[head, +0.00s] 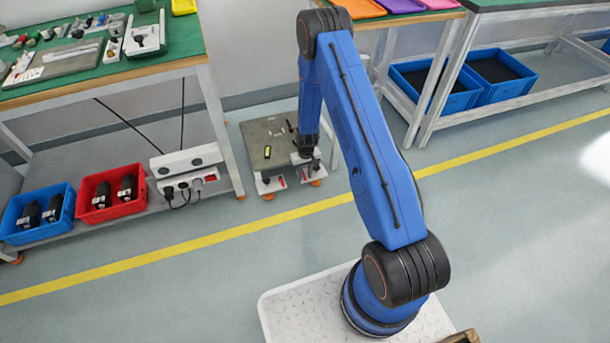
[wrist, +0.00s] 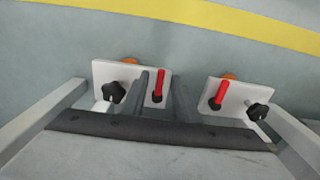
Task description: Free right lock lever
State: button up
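A low cart with a grey top (head: 266,140) stands on the floor beside the workbench. Two white plates at its front each carry a red lever and a black knob. In the wrist view, one red lever (wrist: 158,86) is on the left plate (wrist: 108,72); the other (wrist: 221,94) is on the right plate (wrist: 232,92). My gripper (wrist: 160,80) is open, its dark fingers on either side of the left-hand lever in that view, with visible gaps. In the head view, my gripper (head: 306,160) is at the cart's front right corner, partly hiding that lever.
The workbench leg (head: 220,130) stands close to the cart's left. A red bin (head: 112,172) and a power strip (head: 190,180) sit on the bench's lower shelf. Floor with a yellow line (head: 210,238) lies clear in front of the cart.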

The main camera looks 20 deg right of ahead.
notch_tip(320, 180, up, 17)
jog(key=shift+s+d+r, duration=0.15)
jog(key=shift+d+r, duration=0.05)
dwell(0.6)
jog(key=shift+r, duration=0.1)
notch_tip(320, 180, up, 19)
jog(key=t, duration=0.1)
send_over(306, 178)
jog(key=s, duration=0.4)
jog(key=s+a+r+t, duration=0.1)
jog(key=s+r, duration=0.9)
jog(key=r, duration=0.4)
jog(key=s+r+t, duration=0.1)
jog(key=s+r, duration=0.3)
jog(key=s, duration=0.5)
jog(key=s+r, duration=0.4)
jog(key=s, duration=0.5)
jog(key=s+r+t, duration=0.1)
jog(key=s+r, duration=0.3)
jog(key=s, duration=0.5)
jog(key=shift+s+a+t, duration=0.15)
jog(key=shift+s+t, duration=0.15)
jog(key=shift+s, duration=0.1)
